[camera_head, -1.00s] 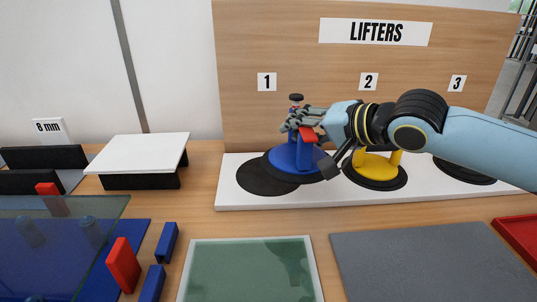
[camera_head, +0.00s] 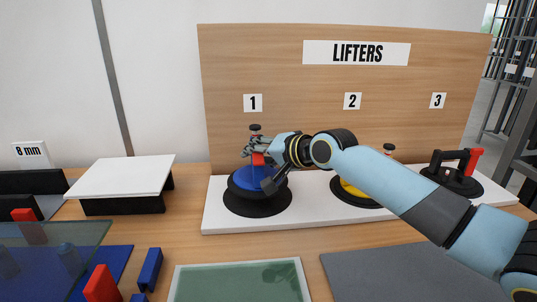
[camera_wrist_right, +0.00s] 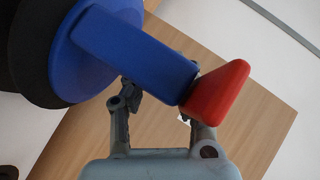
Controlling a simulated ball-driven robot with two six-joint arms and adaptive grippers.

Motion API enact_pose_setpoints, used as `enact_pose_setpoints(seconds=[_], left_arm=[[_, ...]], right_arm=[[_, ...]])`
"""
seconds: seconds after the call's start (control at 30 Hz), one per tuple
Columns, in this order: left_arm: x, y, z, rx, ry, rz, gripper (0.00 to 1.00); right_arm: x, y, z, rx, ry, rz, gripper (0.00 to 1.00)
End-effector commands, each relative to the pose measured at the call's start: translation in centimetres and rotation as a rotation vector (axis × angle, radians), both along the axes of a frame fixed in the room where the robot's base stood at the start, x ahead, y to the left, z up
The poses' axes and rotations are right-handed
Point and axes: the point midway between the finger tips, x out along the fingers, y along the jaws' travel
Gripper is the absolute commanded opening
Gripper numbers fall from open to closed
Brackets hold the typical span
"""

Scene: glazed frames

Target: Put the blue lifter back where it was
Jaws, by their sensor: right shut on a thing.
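The blue lifter (camera_head: 250,183) is at the left end of the white shelf (camera_head: 215,218), below the number 1 sign (camera_head: 253,102). It is over the round black spot (camera_head: 257,208); I cannot tell whether it rests on it or hangs just above. My right gripper (camera_head: 259,157) is shut on its handle, beside the red lever. In the right wrist view, the blue handle (camera_wrist_right: 130,52) and red lever (camera_wrist_right: 218,92) show close to the fingers (camera_wrist_right: 160,104), and the black cup is cut off at the left. My left gripper is out of view.
A yellow lifter (camera_head: 352,189) stands under sign 2, partly behind my right arm. A black lifter (camera_head: 452,181) with a red lever stands under sign 3. A wooden backboard (camera_head: 300,90) rises behind. Glass panes (camera_head: 240,282) and a grey mat (camera_head: 385,272) lie in front.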

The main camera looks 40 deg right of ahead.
Motion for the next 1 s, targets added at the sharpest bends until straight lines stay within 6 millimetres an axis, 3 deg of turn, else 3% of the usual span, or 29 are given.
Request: enact_pose_setpoints(seconds=[0.07, 0.37, 0.77, 0.8, 0.97, 1.0], left_arm=[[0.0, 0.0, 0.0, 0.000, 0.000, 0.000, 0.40], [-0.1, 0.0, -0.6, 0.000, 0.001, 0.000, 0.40], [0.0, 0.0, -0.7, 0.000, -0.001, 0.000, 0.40], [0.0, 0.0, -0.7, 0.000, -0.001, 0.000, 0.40], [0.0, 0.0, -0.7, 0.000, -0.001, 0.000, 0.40], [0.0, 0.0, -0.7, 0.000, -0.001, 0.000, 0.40]], right_arm=[[0.3, 0.1, 0.0, 0.001, -0.007, 0.000, 0.00], [0.3, 0.1, -3.6, 0.001, -0.007, 0.000, 0.00], [0.3, 0.1, -4.0, 0.000, -0.007, 0.000, 0.00], [0.1, 0.0, -4.4, 0.000, 0.001, 0.000, 0.25], [0.1, 0.0, -4.3, 0.000, 0.001, 0.000, 0.45], [0.1, 0.0, -4.3, 0.000, 0.001, 0.000, 0.45]])
